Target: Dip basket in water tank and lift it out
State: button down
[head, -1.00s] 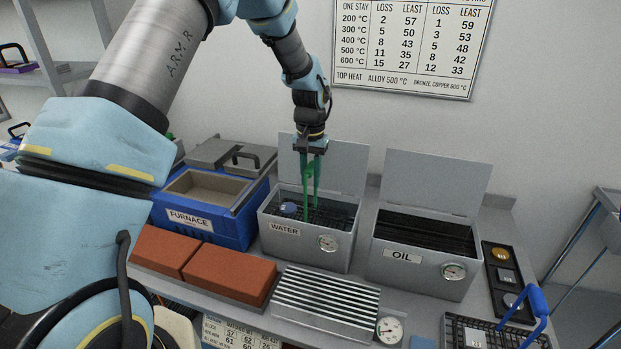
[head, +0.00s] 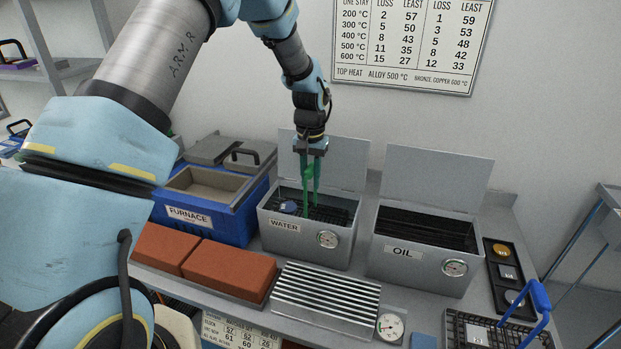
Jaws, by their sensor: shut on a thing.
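The water tank (head: 283,239) is a grey metal box labelled WATER, with its lid raised at the back and a dial on its front. A dark wire basket (head: 330,214) with a green handle (head: 307,190) is inside the tank's opening. A small blue-grey round piece (head: 289,207) shows at the basket's left. My gripper (head: 311,158) points down above the tank and is shut on the green handle. How deep the basket's bottom sits, and the water line, cannot be told.
The oil tank (head: 390,266) with raised lid stands close on the right. The blue furnace (head: 225,223) stands on the left. Red bricks (head: 228,271), a ribbed metal block (head: 325,299) and a blue-handled basket (head: 492,333) are in front.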

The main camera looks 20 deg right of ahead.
jog(key=shift+r, duration=0.2)
jog(key=shift+r+p, duration=0.6)
jog(key=shift+r, duration=0.15)
jog(key=shift+f, duration=0.1)
jog(key=shift+f+b, duration=0.5)
jog(key=shift+f, duration=0.3)
jog(key=shift+r, duration=0.1)
jog(key=shift+r+p, duration=3.7)
jog(key=shift+r, duration=1.95)
